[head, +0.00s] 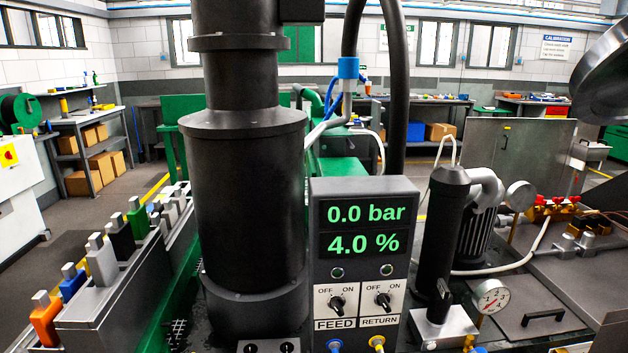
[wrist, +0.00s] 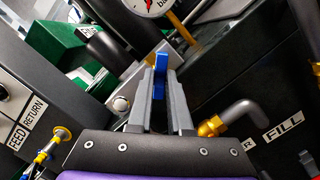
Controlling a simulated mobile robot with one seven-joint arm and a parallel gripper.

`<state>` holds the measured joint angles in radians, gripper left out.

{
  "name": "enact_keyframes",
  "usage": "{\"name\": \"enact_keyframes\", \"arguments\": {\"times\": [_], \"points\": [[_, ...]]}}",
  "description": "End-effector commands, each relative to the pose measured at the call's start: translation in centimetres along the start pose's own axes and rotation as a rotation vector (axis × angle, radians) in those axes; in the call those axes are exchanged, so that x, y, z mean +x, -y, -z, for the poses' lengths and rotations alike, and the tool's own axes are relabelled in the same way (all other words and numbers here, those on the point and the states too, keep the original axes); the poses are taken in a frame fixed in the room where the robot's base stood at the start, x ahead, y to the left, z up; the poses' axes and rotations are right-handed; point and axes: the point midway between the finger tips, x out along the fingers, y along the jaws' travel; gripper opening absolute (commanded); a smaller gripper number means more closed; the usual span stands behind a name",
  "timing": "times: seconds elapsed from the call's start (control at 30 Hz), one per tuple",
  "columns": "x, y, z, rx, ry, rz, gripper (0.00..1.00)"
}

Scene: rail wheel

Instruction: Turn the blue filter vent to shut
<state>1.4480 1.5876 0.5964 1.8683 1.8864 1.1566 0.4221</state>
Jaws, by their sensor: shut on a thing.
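The blue filter vent (wrist: 160,63) shows in the wrist view as a narrow blue handle, standing between my fingertips below a dial gauge. My gripper (wrist: 162,75) has its two long grey fingers shut on this handle. The fingers cover part of the handle and its base, so how far it is turned is hard to tell. In the head view a small blue bit shows at the bottom edge under the gauge; I cannot tell if it is the vent. My gripper does not show clearly there.
The black filter cylinder (head: 440,240) and a dial gauge (head: 490,297) stand right of the display panel (head: 365,260), which reads 0.0 bar and 4.0 %. In the wrist view a grey elbow pipe with a brass fitting (wrist: 212,127) is close right of my fingers, and a yellow connector (wrist: 62,134) is at left.

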Motion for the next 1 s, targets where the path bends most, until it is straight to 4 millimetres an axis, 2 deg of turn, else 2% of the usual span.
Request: {"name": "enact_keyframes", "arguments": {"times": [0.3, 0.73, 1.0], "points": [[-0.05, -0.19, -0.08, 0.319, 0.000, 0.051, 0.00], [-0.04, -0.24, -0.13, 0.395, 0.001, 0.062, 0.00], [-0.05, -0.25, -0.10, 0.701, 0.001, 0.108, 0.00]]}}
